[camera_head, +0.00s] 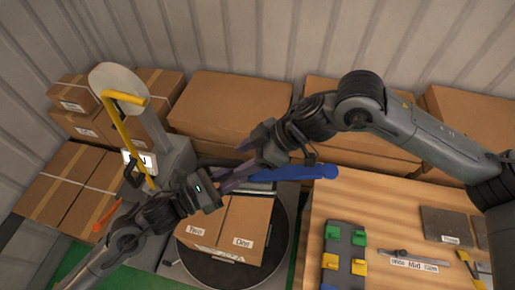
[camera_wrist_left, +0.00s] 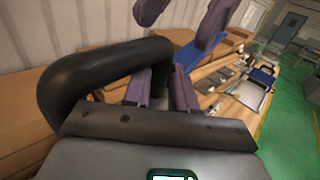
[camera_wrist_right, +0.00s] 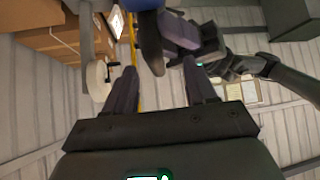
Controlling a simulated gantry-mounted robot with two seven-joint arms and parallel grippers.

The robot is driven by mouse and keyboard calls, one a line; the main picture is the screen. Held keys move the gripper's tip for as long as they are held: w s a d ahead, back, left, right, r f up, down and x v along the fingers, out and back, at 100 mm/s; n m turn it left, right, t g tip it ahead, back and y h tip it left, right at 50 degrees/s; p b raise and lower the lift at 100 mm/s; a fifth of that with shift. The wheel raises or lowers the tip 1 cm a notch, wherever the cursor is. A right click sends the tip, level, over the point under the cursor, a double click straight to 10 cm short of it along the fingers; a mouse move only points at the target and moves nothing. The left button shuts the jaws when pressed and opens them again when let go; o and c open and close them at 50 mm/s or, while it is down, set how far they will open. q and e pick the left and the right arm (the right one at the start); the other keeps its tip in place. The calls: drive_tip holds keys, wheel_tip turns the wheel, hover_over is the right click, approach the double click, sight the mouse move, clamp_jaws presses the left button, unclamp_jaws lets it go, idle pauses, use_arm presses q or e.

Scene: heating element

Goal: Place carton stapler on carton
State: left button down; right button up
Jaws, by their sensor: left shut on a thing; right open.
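The carton (camera_head: 232,222) is a brown box with labels reading "Two" and "One", standing on a dark round platform. A blue, long-handled tool, apparently the carton stapler (camera_head: 305,172), is above the carton's back edge. My left gripper (camera_head: 236,177) is shut on it. The blue also shows in the left wrist view (camera_wrist_left: 187,54) and at the top of the right wrist view (camera_wrist_right: 133,4). My right gripper (camera_head: 252,146) is open, close behind the left gripper and the stapler. In the right wrist view its fingers (camera_wrist_right: 161,90) have nothing between them.
A wooden table (camera_head: 390,200) on the right holds a rack of green and yellow pieces (camera_head: 343,258) and a tool. Brown boxes (camera_head: 230,105) line the back wall. A grey machine with a yellow handle (camera_head: 122,133) stands left of the carton.

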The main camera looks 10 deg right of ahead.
use_arm(q)
drive_tip(key=shift+r, duration=0.25)
use_arm(e)
drive_tip(key=shift+a+f, duration=0.45)
drive_tip(key=c, duration=1)
use_arm(q)
drive_tip(key=shift+w, duration=0.1)
use_arm(e)
drive_tip(key=shift+s, duration=0.1)
clamp_jaws()
drive_tip(key=shift+a, duration=0.1)
use_arm(q)
drive_tip(key=shift+w+a+f, duration=0.1)
drive_tip(key=shift+w+a, duration=0.1)
use_arm(e)
drive_tip(key=shift+s+a, duration=0.1)
drive_tip(key=shift+s, duration=0.05)
use_arm(q)
drive_tip(key=c, duration=1)
unclamp_jaws()
use_arm(e)
drive_tip(key=shift+r, duration=0.15)
use_arm(q)
drive_tip(key=shift+o, duration=0.9)
drive_tip(key=shift+s, duration=0.1)
drive_tip(key=shift+s+d, duration=0.1)
drive_tip(key=shift+d, duration=0.05)
